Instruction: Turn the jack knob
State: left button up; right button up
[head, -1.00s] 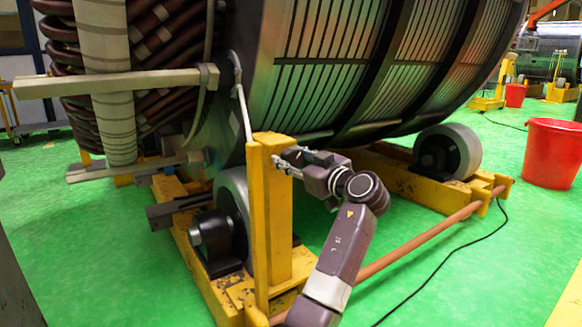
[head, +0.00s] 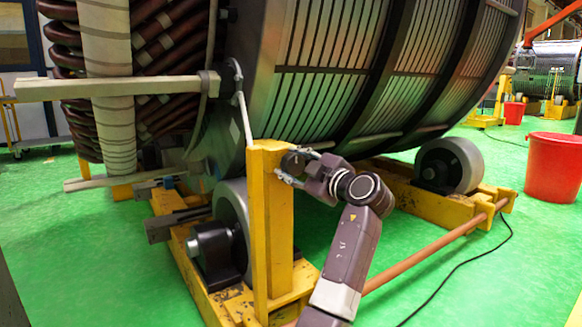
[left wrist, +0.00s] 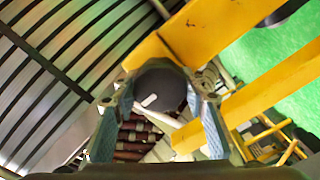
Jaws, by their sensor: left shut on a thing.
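The jack knob (head: 297,160) is a small dark round knob at the top of the yellow jack post (head: 270,215) in the head view. My left gripper (head: 292,164) comes from the lower right and has its fingers around the knob. In the left wrist view the knob (left wrist: 160,86) is a dark disc with a short white mark, pointing to lower left. The two fingers of my left gripper (left wrist: 158,95) stand on either side of it, shut on it. My right gripper is not in view.
The large stator (head: 340,80) rises right behind the post. Rollers (head: 448,165) on a yellow frame (head: 410,200) sit under it. A brown bar (head: 430,245) and a black cable (head: 470,260) run along the right. A red bucket (head: 556,165) stands farther right on open green floor.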

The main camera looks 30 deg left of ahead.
pick_arm(q)
jog(key=shift+f, duration=0.15)
jog(key=o, duration=1.2)
jog(key=shift+c, duration=0.2)
jog(key=v, duration=1.2)
